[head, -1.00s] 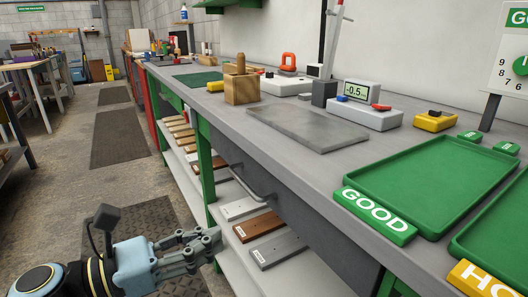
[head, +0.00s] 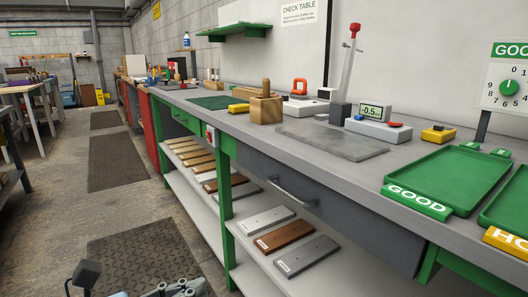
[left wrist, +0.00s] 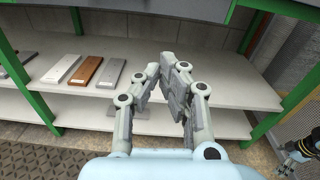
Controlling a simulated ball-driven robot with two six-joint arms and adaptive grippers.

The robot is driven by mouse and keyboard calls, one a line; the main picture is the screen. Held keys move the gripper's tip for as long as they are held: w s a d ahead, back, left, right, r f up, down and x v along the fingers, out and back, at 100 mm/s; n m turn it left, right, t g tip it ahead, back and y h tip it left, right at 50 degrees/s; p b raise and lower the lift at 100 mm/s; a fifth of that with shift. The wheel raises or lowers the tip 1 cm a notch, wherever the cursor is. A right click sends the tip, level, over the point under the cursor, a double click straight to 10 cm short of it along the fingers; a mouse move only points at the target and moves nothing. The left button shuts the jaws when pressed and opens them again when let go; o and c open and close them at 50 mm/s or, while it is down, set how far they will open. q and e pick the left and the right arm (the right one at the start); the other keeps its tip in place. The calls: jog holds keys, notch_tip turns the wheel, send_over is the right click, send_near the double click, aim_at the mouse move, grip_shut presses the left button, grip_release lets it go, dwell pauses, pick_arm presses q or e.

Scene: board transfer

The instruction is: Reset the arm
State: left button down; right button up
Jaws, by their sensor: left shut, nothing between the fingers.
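My left gripper (head: 180,289) shows at the bottom edge of the head view, mostly cut off by the frame. In the left wrist view, its two fingers (left wrist: 168,66) are brought together with nothing between them, in front of the shelves under the bench. Part of my other arm (left wrist: 303,148), dark with yellow bands and a pale blue end, shows at the right edge of the left wrist view. It is too small and cut off to tell its finger state.
The grey bench (head: 340,180) holds a wooden block (head: 266,108), a gauge (head: 375,112) and a green GOOD tray (head: 450,178). Several boards lie on the lower shelf (head: 340,272). The floor left of the bench, with dark mats (head: 118,160), is clear.

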pick_arm(q)
jog(key=s+a+f+n+y, duration=0.4)
jog(key=f+n, duration=0.4)
jog(key=f, duration=0.2)
jog(key=s+a+f+n+t+y, duration=0.1)
jog(key=s+a+f+n+y, duration=0.35)
jog(key=f+n, duration=0.5)
jog(key=s+a+f+n+y, duration=0.3)
jog(key=a+f+n, duration=0.2)
jog(key=f+n, duration=0.4)
jog(key=s+a+f+n+g+y, duration=0.1)
jog(key=s+f+n, duration=0.4)
jog(key=s, duration=0.5)
jog(key=s+a+f+n+g+y, duration=0.1)
jog(key=s+a+f+n+g, duration=0.2)
jog(key=s+f+n+g, duration=0.2)
jog(key=s+a+f+n+g+y, duration=0.2)
jog(key=s+f+n+g, duration=0.3)
jog(key=s+n, duration=0.4)
jog(key=s+f, duration=0.1)
jog(key=s, duration=0.6)
jog(key=shift+s+f, duration=0.1)
